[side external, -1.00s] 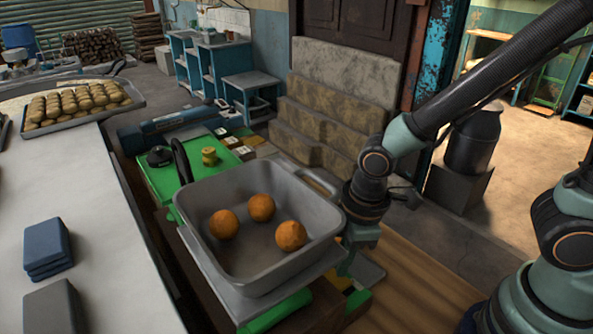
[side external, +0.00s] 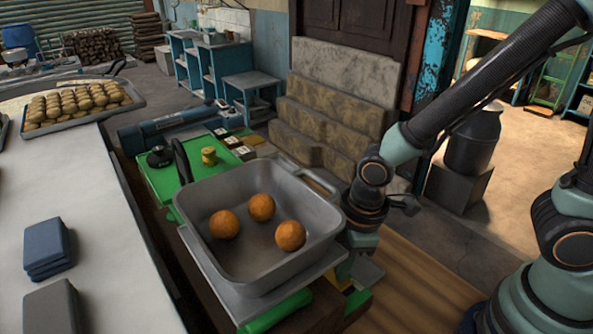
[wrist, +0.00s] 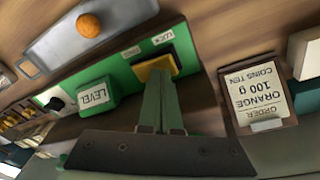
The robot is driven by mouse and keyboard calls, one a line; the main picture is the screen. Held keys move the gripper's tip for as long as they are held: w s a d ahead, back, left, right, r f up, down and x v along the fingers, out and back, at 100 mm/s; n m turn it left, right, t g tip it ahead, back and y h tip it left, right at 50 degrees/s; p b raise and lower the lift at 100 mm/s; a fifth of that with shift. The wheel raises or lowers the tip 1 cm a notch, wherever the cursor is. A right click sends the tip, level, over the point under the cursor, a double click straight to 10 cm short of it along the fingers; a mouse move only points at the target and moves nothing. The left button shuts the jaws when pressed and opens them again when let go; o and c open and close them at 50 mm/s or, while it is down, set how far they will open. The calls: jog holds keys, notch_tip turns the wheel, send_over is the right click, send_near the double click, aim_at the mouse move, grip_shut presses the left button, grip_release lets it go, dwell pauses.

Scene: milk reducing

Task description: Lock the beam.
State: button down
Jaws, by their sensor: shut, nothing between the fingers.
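The green scale base (wrist: 127,74) carries a yellow block (wrist: 157,67) by a label reading LOCK (wrist: 163,38), upside down in the wrist view. My gripper (wrist: 158,80) is shut and empty, its fingertips at the yellow block; I cannot tell whether they press on it. A green block marked LEVEL (wrist: 95,92) stands beside it. In the side external view, my gripper (side external: 345,270) is low at the right of the grey pan (side external: 262,205), which holds three oranges (side external: 262,207). The pan hides most of the beam mechanism.
A holder with an order card (wrist: 258,97) reading ORANGE 100 g stands close beside my fingers. A brass weight (side external: 208,156) and a black knob (side external: 159,156) sit on the scale's far end. Stone steps (side external: 320,120) rise behind. A white counter (side external: 75,220) runs along the left.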

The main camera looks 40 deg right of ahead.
jog(key=shift+f, duration=0.5)
jog(key=shift+r, duration=0.1)
dwell(0.3)
jog(key=shift+r, duration=3.4)
jog(key=w+d+r+m+t, duration=0.2)
jog(key=d+r+m+t, duration=0.2)
jog(key=d+r+m, duration=0.7)
jog(key=d+m, duration=0.1)
jog(key=d, duration=0.2)
jog(key=shift+d+r+h, duration=0.15)
jog(key=shift+r+h, duration=0.05)
jog(key=shift+h, duration=0.1)
